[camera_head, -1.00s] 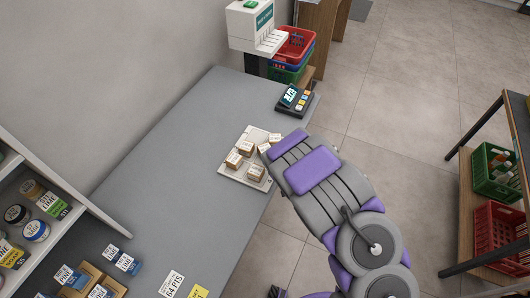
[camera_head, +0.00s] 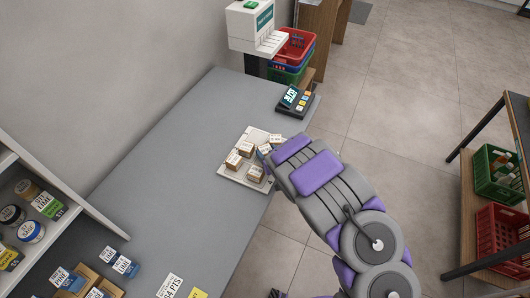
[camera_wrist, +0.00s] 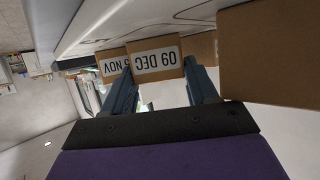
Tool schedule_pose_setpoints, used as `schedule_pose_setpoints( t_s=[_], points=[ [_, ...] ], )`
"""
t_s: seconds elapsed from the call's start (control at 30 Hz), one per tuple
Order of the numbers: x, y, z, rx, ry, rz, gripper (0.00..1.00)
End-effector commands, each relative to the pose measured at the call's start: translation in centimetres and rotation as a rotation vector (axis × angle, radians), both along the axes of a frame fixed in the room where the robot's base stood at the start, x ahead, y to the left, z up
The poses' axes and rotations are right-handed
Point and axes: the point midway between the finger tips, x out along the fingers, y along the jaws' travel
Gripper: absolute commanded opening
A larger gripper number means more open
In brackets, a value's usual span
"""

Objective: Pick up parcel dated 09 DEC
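A small brown cardboard parcel with a white label reading 09 DEC (camera_wrist: 156,60) shows upside down in the wrist view. It stands between and slightly beyond the fingertips of my gripper (camera_wrist: 160,82). The two fingers are apart, one on each side of it, and no firm contact shows. In the head view several small parcels sit on a white tray (camera_head: 230,172) on the grey counter. My gripper (camera_head: 265,153) is at the tray's right side there, mostly hidden by my arm. I cannot read the parcel dates in that view.
A parcel labelled with NOV (camera_wrist: 113,64) stands close beside the 09 DEC one. Another brown box (camera_wrist: 268,55) is near at right in the wrist view. A card terminal (camera_head: 294,98) lies behind the tray. The counter (camera_head: 165,150) left of the tray is clear.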

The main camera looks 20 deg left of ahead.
Motion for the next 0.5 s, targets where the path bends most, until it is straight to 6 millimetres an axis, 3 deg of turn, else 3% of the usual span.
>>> schedule_pose_setpoints(
  t_s=[0.3,0.5],
  points=[
    [-0.01,0.0,0.04,0.001,-0.001,0.0,0.25],
    [0.0,0.01,0.06,0.001,-0.001,0.0,0.25]
  ],
)
